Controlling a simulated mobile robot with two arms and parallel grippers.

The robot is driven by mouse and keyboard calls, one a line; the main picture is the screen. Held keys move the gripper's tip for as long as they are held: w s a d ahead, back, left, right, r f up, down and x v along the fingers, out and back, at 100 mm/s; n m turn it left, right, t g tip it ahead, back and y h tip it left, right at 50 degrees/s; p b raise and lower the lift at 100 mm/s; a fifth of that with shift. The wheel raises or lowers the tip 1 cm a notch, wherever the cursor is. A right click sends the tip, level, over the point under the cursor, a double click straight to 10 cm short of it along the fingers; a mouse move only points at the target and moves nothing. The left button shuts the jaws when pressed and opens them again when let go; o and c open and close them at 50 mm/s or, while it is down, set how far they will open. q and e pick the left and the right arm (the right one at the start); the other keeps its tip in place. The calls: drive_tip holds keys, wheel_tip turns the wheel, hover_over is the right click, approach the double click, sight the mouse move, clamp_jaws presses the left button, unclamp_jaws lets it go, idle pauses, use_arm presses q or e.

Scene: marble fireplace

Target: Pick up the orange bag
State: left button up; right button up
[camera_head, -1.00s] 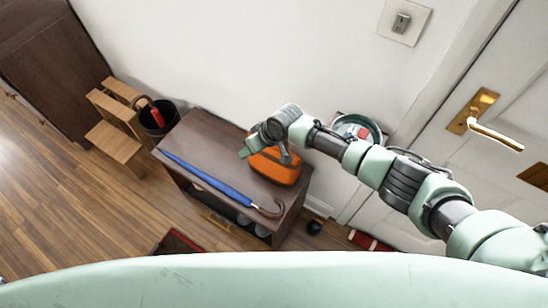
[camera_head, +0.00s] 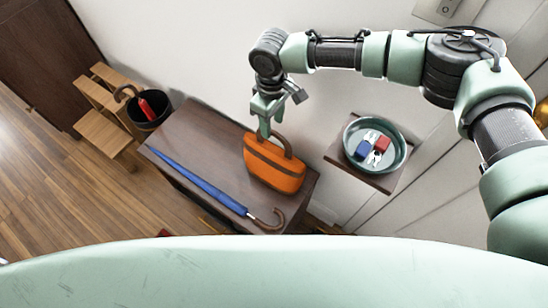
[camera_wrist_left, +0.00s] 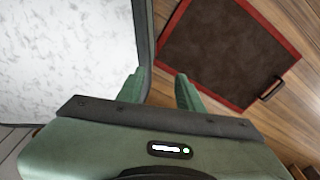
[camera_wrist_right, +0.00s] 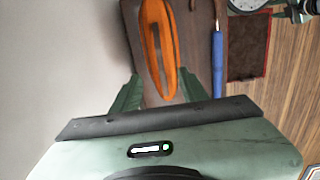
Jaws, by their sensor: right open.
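The orange bag (camera_head: 275,168) stands on the dark wooden cabinet, with its dark handle arching up at its back edge. My right gripper (camera_head: 265,128) is above the bag near the handle and points down. It is open, and the head view does not clearly show whether a finger touches the handle. In the right wrist view, the bag (camera_wrist_right: 147,55) lies ahead of and between the parted fingers (camera_wrist_right: 160,90). My left gripper (camera_wrist_left: 157,90) shows only in its wrist view, open and empty above the floor.
A blue umbrella (camera_head: 200,182) lies on the cabinet (camera_head: 190,128) beside the bag. A bowl (camera_head: 399,148) with small items sits on a small stand at right. A black bin (camera_head: 150,122) and wooden steps (camera_head: 105,138) stand at left. A red-edged mat (camera_wrist_left: 225,50) lies on the floor.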

sight(274, 132)
drive_tip(key=shift+s+f, duration=0.15)
drive_tip(key=shift+f, duration=0.25)
drive_tip(key=shift+s+f, duration=0.15)
drive_tip(key=shift+f, duration=0.2)
drive_tip(key=f, duration=0.4)
drive_tip(key=shift+d+f, duration=0.2)
drive_tip(key=shift+f, duration=0.65)
use_arm(q)
drive_tip(key=shift+s+a+r, duration=0.1)
drive_tip(key=shift+s+r, duration=0.15)
drive_tip(key=shift+s, duration=0.2)
use_arm(e)
drive_tip(key=c, duration=0.3)
clamp_jaws()
use_arm(q)
drive_tip(key=shift+w, duration=0.2)
drive_tip(key=shift+s+p, duration=0.1)
drive_tip(key=shift+p, duration=0.2)
use_arm(e)
drive_tip(key=shift+r, duration=0.1)
